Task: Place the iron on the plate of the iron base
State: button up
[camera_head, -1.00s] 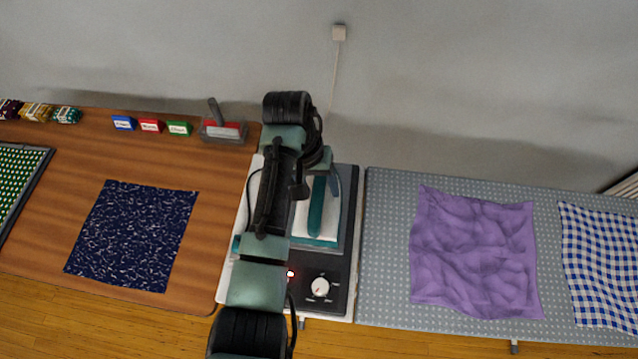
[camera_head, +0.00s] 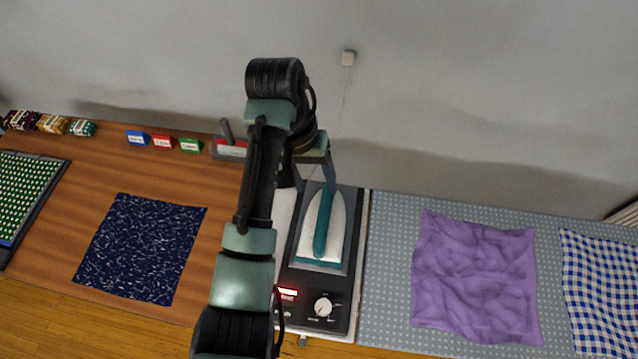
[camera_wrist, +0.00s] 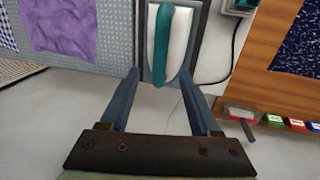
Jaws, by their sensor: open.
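The iron (camera_head: 336,228), white with a teal handle, lies on the grey plate (camera_head: 318,269) of the dark iron base (camera_head: 341,312). Its pointed end faces the wall. It also shows at the top of the wrist view (camera_wrist: 181,40). My gripper (camera_head: 314,182) is open, by the wall-side tip of the iron. In the wrist view its fingers (camera_wrist: 160,73) stand apart with nothing between them, and the iron lies beyond them. My arm hides the left part of the base in the head view.
A purple cloth (camera_head: 474,275) and a blue checked cloth (camera_head: 602,285) lie on the dotted mat (camera_head: 388,275) at right. A navy cloth (camera_head: 140,248) lies on the wooden table at left. Small coloured boxes (camera_head: 163,142) stand along the back edge. A cord runs up to a wall socket (camera_head: 348,58).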

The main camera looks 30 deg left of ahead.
jog(key=shift+a+r, duration=0.1)
jog(key=shift+r, duration=0.5)
jog(key=w+d+r+m+t+y, duration=0.1)
jog(key=w+d+r+t, duration=0.25)
jog(key=w+r, duration=0.25)
jog(key=w+d+r+m+t+y, duration=0.1)
jog(key=w+d+r+t, duration=0.1)
jog(key=w+r+t, duration=0.35)
jog(key=w+d+r+t, duration=0.1)
jog(key=d+r+t, duration=0.2)
jog(key=r, duration=0.5)
jog(key=w+d+r+t, duration=0.2)
jog(key=r, duration=0.7)
jog(key=s+d+r+t, duration=0.2)
jog(key=s+r+t, duration=0.2)
jog(key=r, duration=0.5)
jog(key=s+d+r+t, duration=0.2)
jog(key=s+r+t, duration=0.2)
jog(key=s+r, duration=0.4)
jog(key=s+d+r+m+t, duration=0.1)
jog(key=s+d+r+t, duration=0.1)
jog(key=s+r+t, duration=0.2)
jog(key=s+r, duration=0.3)
jog(key=r, duration=0.3)
jog(key=shift+r+t, duration=0.4)
jog(key=shift+s, duration=0.1)
